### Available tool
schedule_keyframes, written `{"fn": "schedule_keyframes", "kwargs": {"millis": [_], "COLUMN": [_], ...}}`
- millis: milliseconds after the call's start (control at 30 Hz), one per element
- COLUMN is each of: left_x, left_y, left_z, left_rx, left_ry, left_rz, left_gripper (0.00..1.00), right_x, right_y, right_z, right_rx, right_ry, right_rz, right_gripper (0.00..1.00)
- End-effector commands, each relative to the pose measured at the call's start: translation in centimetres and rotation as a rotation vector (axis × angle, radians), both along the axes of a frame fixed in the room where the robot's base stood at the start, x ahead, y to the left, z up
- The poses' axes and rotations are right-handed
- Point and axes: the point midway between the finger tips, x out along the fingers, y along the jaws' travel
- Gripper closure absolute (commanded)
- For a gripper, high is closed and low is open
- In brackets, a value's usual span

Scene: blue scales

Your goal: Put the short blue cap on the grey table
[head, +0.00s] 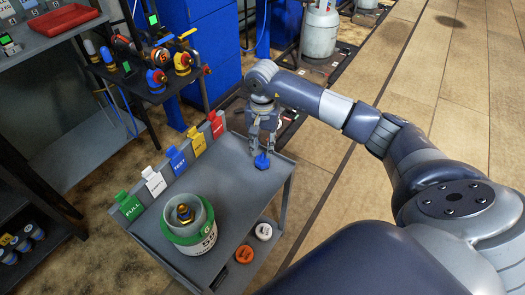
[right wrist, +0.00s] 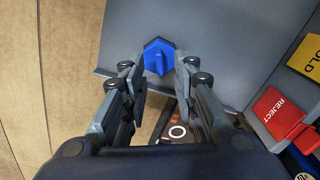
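The short blue cap (head: 262,161) lies on the grey table (head: 236,172) near its far right corner. In the right wrist view the cap (right wrist: 158,56) is a blue hexagonal piece with a raised grip, resting on the grey surface. My right gripper (head: 264,150) is directly above and around the cap's near side. In the right wrist view its fingers (right wrist: 156,75) are apart, one on each side of the cap, with gaps visible between fingers and cap. My left gripper is not in view.
A green and white container (head: 190,235) with a brass valve stands on the table. Coloured label tags (head: 177,160) line the table's left edge. White and orange round items (head: 263,231) sit on a lower level. A dark shelf with valves (head: 155,80) stands behind.

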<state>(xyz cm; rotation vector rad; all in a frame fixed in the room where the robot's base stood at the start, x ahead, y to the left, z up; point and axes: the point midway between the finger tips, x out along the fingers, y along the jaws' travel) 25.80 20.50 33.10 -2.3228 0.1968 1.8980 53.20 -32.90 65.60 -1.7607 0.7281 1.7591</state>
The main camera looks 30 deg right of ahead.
Motion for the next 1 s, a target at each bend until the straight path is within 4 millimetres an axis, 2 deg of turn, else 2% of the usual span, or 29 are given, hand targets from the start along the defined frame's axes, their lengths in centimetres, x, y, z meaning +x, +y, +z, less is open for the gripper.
{"fn": "schedule_keyframes", "kwargs": {"millis": [33, 200, 400, 600, 1000], "left_x": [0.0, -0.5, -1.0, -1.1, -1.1], "left_y": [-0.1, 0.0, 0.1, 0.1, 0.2], "left_z": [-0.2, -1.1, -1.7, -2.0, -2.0], "left_rx": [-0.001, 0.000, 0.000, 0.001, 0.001], "left_ry": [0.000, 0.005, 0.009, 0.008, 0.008], "left_rz": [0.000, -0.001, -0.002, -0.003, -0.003], "left_gripper": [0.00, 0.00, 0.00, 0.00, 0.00], "right_x": [0.1, 0.1, 0.0, -0.1, 0.0], "right_y": [-0.1, 0.0, 0.0, 0.0, 0.0], "right_z": [1.5, 5.1, 7.9, 8.8, 8.7], "right_rx": [-0.001, -0.001, -0.001, 0.000, 0.000], "right_ry": [-0.004, -0.002, -0.001, 0.003, 0.001], "right_rz": [0.000, 0.000, 0.000, 0.000, 0.000], "right_gripper": [0.73, 0.73, 0.73, 0.73, 0.73]}}
